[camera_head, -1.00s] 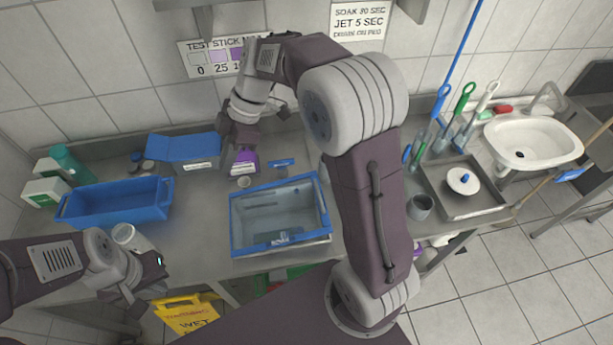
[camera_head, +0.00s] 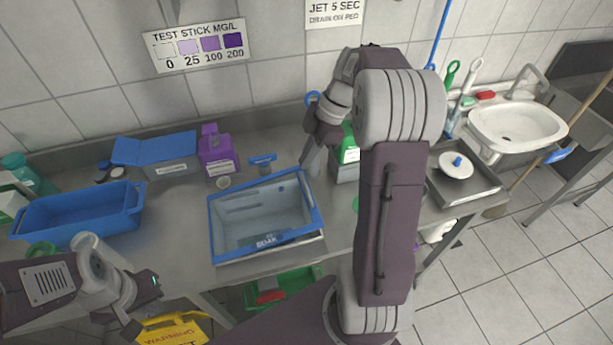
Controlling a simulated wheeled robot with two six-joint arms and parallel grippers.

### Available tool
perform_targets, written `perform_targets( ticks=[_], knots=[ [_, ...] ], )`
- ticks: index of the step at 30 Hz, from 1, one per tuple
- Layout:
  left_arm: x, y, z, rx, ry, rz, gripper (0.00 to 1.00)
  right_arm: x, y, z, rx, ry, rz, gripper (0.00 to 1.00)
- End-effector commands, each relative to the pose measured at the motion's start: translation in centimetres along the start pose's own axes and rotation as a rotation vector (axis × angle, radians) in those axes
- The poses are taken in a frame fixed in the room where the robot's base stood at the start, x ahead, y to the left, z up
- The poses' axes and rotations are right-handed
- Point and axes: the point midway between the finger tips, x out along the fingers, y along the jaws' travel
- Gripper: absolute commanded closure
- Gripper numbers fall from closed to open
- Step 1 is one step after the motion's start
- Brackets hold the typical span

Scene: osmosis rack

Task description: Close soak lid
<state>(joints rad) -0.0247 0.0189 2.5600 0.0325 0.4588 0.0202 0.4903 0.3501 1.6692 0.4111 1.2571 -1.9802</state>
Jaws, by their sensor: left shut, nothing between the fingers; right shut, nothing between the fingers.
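The soak box (camera_head: 265,261) is a grey tub with a blue-framed top and a blue label reading SOAK at its front. It sits near the front edge of the steel counter. Its inside shows through the top; I cannot tell whether a clear lid (camera_head: 212,230) lies flat across it or the top is open. My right gripper (camera_head: 311,168) is shut and empty, pointing down by the box's back right corner; I cannot tell whether it touches the frame. My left gripper (camera_head: 140,322) is shut and empty, low at the counter's front left, away from the box.
My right arm hides counter to the right.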

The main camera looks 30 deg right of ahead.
Motion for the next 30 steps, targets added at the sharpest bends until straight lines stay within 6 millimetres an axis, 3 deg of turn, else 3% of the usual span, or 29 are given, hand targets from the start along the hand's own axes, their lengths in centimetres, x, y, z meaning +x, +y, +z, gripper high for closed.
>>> perform_targets(
  ticks=[5,10,25,30],
  knots=[
    [-0.2,0.0,0.0,0.0,0.0,0.0,1.0,3.9,-0.1,-0.1,0.0,0.001,-0.005,1.0],
    [-0.6,0.0,-0.1,0.0,0.0,0.0,1.0,5.7,-0.1,1.8,0.004,0.001,-0.002,1.0],
    [-0.6,0.0,-0.1,0.0,0.0,0.0,1.0,6.8,0.0,2.9,-0.001,0.0,0.001,1.0],
    [2.5,-0.1,0.3,0.0,0.0,0.0,1.0,9.2,0.0,4.8,0.007,0.055,-0.001,1.0]
  ],
)
